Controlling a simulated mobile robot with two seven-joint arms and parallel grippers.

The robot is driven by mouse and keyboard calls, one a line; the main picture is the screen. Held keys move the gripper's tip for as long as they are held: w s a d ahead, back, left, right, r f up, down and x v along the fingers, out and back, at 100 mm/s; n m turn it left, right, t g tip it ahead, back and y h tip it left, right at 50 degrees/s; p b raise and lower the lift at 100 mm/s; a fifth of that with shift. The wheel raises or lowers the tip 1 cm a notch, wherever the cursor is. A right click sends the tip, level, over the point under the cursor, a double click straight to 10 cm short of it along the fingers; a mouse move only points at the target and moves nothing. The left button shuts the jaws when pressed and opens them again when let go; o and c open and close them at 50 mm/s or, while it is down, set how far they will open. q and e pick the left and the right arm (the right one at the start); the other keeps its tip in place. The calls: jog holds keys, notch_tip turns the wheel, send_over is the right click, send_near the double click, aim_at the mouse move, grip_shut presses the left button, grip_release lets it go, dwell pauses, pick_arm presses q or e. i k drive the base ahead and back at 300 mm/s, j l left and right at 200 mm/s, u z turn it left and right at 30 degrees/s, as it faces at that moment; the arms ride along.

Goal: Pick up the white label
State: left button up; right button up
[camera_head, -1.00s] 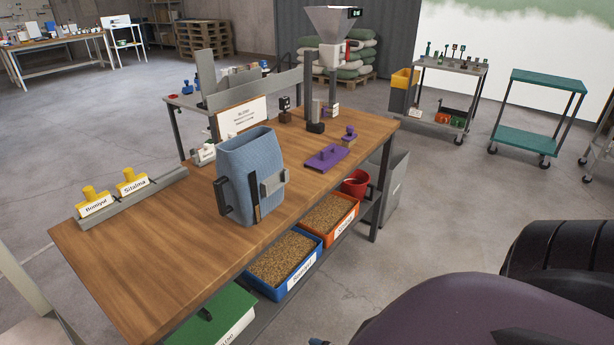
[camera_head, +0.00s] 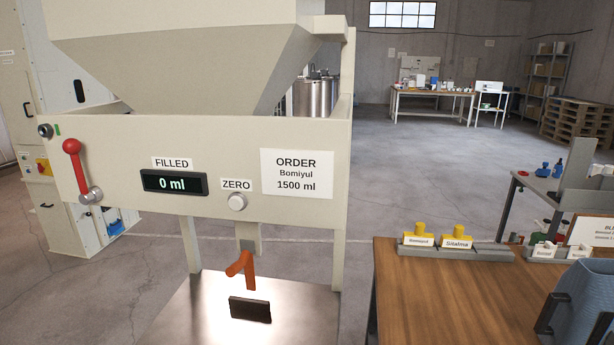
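Several white labels show in the head view. Two yellow-knobbed pieces on a grey rail at the wooden table's back left corner carry white labels, "Bomiyul" (camera_head: 419,241) and "Sitalma" (camera_head: 457,244). To their right, two small white labelled pieces (camera_head: 543,251) (camera_head: 576,252) stand in a grey holder; their print is too small to read surely. A white order card (camera_head: 297,174) on the filling machine reads "Bomiyul 1500 ml". I cannot tell which label is meant. Neither of my grippers is in view.
The beige filling machine (camera_head: 130,150) stands close in front, with a red lever (camera_head: 76,160), a "0 ml" display (camera_head: 174,183) and an orange hook-like part (camera_head: 241,268). The wooden table (camera_head: 450,300) holds a blue bag (camera_head: 585,305) at right. Open floor lies behind.

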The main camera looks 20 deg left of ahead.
aim_at(547, 251)
jog(key=j+z, duration=1.15)
jog(key=z, duration=0.15)
